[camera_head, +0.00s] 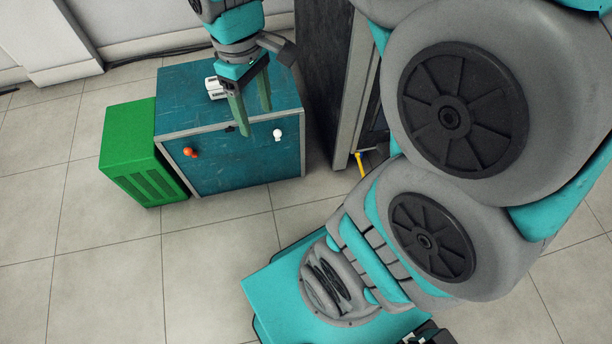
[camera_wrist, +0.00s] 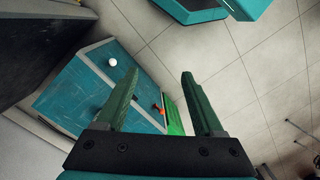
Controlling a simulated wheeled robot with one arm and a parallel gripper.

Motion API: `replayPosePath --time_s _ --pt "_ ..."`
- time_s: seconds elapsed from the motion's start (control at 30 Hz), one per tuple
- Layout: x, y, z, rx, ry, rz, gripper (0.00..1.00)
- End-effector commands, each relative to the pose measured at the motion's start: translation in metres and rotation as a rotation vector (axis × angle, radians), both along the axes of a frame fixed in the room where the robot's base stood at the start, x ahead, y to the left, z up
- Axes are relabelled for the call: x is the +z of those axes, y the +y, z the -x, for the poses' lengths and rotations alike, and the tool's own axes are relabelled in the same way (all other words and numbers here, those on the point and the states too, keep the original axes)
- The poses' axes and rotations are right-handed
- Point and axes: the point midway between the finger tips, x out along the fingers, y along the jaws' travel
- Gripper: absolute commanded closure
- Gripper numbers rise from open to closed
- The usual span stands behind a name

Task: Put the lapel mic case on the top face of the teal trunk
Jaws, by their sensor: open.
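A small white case (camera_head: 215,87), which looks like the lapel mic case, rests on the top face of the teal trunk (camera_head: 235,168), left of my gripper. My gripper (camera_head: 255,118) is open with nothing between its two green fingers. In the head view it overlaps the trunk's top and upper front edge; its exact height is unclear. In the wrist view my gripper (camera_wrist: 158,78) shows its fingers spread apart, with the trunk (camera_wrist: 85,92) behind and to the left. The white case does not show in the wrist view.
A green slatted box (camera_head: 140,160) stands against the trunk's left side. The trunk's front has an orange knob (camera_head: 190,152) and a white knob (camera_head: 277,134). A dark cabinet (camera_head: 322,70) stands close on the right. The tiled floor in front is clear.

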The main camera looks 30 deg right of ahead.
Motion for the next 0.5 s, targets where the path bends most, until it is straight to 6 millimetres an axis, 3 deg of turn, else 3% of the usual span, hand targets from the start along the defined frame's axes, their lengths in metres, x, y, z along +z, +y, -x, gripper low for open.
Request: replayPosePath --time_s 0.1,0.3,0.5 --pt "-0.004 -0.004 0.051 -0.146 0.014 0.023 0.31" --pt "-0.02 -0.01 0.119 -0.374 0.043 0.057 0.31" --pt "-0.03 -0.012 0.15 -0.489 0.059 0.072 0.31"
